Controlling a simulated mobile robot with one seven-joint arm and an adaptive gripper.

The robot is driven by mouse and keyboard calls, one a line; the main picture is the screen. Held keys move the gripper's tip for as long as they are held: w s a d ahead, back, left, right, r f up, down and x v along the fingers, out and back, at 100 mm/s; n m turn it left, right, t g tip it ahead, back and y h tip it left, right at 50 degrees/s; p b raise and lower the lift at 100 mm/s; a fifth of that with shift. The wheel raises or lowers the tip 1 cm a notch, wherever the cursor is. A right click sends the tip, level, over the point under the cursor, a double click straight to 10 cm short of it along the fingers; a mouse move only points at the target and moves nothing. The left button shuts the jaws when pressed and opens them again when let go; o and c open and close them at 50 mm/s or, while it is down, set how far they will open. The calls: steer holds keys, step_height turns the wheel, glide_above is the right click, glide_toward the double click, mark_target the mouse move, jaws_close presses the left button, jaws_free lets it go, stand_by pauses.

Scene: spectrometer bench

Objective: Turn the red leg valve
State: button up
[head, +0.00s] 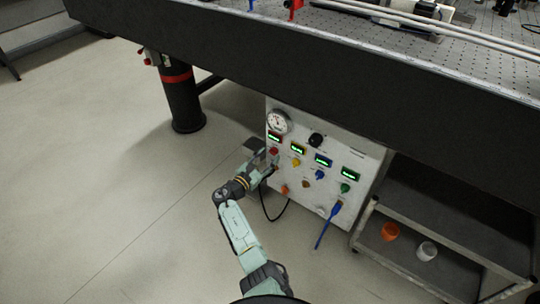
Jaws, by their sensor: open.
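The white control panel (325,150) stands under the table edge, with a row of coloured knobs below small green-lit displays. The red knob (274,151) is at the left end of the row, under the leftmost display (274,136). My gripper (271,162) is at the panel's left side, just below and beside the red knob. It is open, small in the view, and I cannot tell whether it touches the knob. A black table leg (180,95) with a red band stands at the back left.
Yellow (296,162), blue (320,174) and green (344,188) knobs lie to the right. A round gauge (278,122) is above. A shelf cart (445,235) holds orange and white cups. Floor (110,190) on the left is clear.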

steer(key=v, duration=0.5)
steer(key=shift+s+a, duration=0.15)
steer(key=shift+s, duration=0.05)
